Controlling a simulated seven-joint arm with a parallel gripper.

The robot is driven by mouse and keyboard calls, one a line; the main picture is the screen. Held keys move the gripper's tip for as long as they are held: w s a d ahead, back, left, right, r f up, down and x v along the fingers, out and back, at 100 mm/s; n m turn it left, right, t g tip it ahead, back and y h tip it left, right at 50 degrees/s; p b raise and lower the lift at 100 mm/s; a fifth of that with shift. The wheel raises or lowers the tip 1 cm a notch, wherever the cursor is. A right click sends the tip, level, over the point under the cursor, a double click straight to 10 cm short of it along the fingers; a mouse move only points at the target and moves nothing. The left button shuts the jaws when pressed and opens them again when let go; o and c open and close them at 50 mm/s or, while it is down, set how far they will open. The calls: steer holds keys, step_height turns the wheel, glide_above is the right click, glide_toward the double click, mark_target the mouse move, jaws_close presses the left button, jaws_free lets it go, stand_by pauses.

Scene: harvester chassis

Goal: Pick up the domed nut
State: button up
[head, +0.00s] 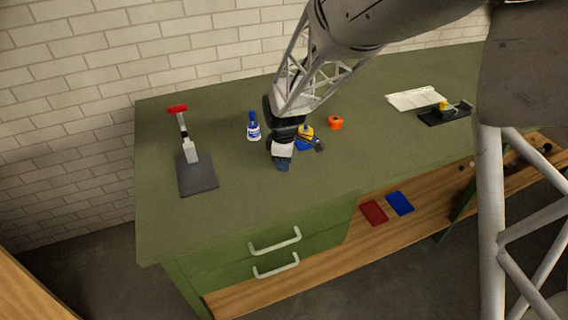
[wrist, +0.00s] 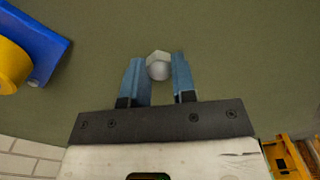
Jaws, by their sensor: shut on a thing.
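The domed nut (wrist: 159,66) is a small pale grey nut with a rounded dome and a flat-sided base. In the wrist view it sits between the tips of my gripper (wrist: 158,78), whose two blue fingers are shut on it. In the head view my gripper (head: 283,165) points down over the green bench top, left of its middle. The nut cannot be made out in the head view. I cannot tell whether it touches the bench.
A blue-and-white bottle (head: 253,127) stands left of my gripper. A yellow-and-blue item (head: 305,133) lies close on its right, with an orange round thing (head: 335,122) beyond. A dark plate with a red-topped tool (head: 189,150) is at left. The bench front is clear.

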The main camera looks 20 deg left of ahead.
steer(key=shift+r, duration=0.75)
step_height(320, 180, up, 2)
steer(key=shift+r, duration=0.15)
steer(key=s+d, duration=0.3)
steer(key=s, duration=0.1)
steer(key=s+d, duration=0.3)
steer(key=s, duration=0.1)
steer(key=s+d+r, duration=0.1)
steer(key=s+d, duration=0.3)
steer(key=shift+s, duration=0.3)
steer(key=shift+w+r, duration=0.1)
steer(key=w+a+r, duration=0.2)
steer(key=w+a, duration=0.1)
steer(key=w, duration=0.6)
steer(key=w+a+r, duration=0.2)
steer(key=w, duration=0.6)
steer(key=w+a+r, duration=0.2)
steer(key=w+a, duration=0.1)
steer(key=w, duration=0.6)
steer(key=shift+w+a+r, duration=0.2)
steer(key=shift+w+a, duration=0.1)
steer(key=shift+f, duration=0.2)
